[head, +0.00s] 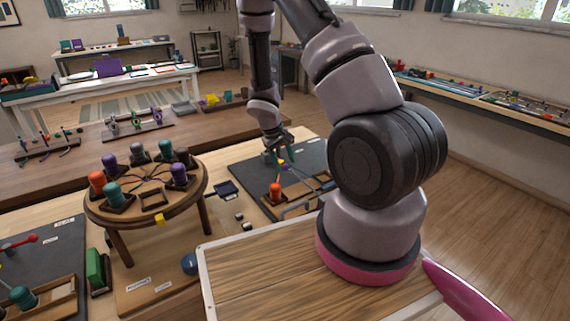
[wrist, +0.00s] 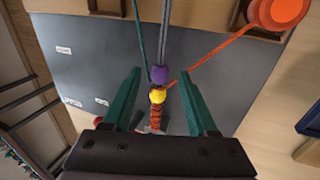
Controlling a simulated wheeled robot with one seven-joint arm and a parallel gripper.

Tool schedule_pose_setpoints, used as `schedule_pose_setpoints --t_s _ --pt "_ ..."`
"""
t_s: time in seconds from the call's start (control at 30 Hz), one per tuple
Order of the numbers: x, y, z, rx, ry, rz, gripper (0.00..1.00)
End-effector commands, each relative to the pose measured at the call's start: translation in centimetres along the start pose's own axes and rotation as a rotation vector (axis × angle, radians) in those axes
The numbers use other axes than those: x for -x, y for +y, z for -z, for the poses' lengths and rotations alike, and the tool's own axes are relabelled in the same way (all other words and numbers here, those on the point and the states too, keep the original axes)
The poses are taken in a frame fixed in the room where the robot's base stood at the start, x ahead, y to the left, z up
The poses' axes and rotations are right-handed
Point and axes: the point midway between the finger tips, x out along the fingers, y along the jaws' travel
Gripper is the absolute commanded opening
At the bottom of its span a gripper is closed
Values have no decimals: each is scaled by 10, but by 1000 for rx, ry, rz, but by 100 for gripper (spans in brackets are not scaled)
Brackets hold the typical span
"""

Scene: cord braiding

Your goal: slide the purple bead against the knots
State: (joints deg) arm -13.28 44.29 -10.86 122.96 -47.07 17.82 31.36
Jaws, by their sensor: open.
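The purple bead (wrist: 160,74) is in the wrist view, threaded on grey cords above a yellow bead or knot (wrist: 158,95). Orange knots (wrist: 156,116) lie just below the yellow piece, nearer my gripper. The purple bead looks close to the yellow piece; I cannot tell whether they touch. My gripper (wrist: 160,82) is open, with one green finger on each side of the beads and clear space between fingers and bead. In the head view my gripper (head: 281,157) is low over the dark mat (head: 240,176); the beads there are too small to tell apart clearly.
An orange spool (wrist: 278,10) stands at the upper right of the wrist view, its orange cord running to the knots. A green cord (wrist: 138,30) runs upward. A round braiding stand (head: 130,205) with several coloured spools stands left of the mat in the head view.

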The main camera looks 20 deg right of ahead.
Motion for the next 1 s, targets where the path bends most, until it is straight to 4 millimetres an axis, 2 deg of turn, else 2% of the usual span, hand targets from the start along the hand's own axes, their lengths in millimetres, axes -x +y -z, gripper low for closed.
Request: schedule_pose_setpoints --t_s 0.13,0.4,0.43,0.57,0.6,1.0 --pt "-10 0 0 -1 -1 0 58" --pt "-11 0 0 -1 0 0 58" --pt "-11 0 0 -1 0 0 55" --pt "-11 0 0 -1 0 0 5" --pt "-11 0 0 -1 0 0 0" --pt "-11 0 0 -1 0 0 0"
